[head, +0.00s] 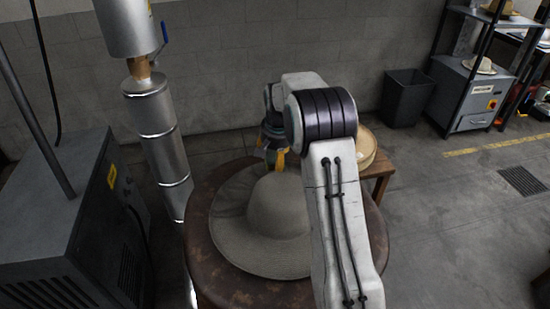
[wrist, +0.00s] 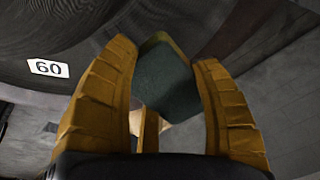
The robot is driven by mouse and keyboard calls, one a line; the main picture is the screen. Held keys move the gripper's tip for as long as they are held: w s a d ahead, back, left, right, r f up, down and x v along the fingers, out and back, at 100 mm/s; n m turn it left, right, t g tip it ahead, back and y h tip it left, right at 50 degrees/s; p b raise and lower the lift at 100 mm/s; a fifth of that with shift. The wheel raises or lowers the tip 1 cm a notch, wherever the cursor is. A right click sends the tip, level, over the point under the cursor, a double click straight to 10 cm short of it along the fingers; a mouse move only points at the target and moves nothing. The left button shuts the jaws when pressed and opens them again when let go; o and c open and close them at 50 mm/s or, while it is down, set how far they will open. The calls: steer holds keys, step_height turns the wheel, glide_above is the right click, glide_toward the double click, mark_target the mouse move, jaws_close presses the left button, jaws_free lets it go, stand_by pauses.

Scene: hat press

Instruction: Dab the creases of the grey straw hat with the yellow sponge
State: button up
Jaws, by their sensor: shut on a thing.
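The grey straw hat (head: 277,208) lies crown up on a round dark table, its wide brim spread flat. My gripper (head: 274,158) is above the far edge of the brim, beside the crown, pointing down. In the wrist view, its two ochre fingers (wrist: 165,85) are shut on the sponge (wrist: 165,78), which shows a dark green face and a thin yellowish edge. In the wrist view the hat's woven brim (wrist: 100,22) fills the upper left. I cannot tell whether the sponge touches the hat. My arm hides the right part of the brim.
A white label reading 60 (wrist: 48,68) shows near the brim. The round table (head: 203,255) has a rusty-brown top. Behind it stands a small wooden table (head: 378,170) with a pale round item. A silver pipe (head: 155,125) and a grey machine (head: 60,200) stand left.

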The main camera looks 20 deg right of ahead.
steer(key=shift+r+p, duration=3.45)
steer(key=shift+r, duration=1.3)
steer(key=shift+d, duration=0.1)
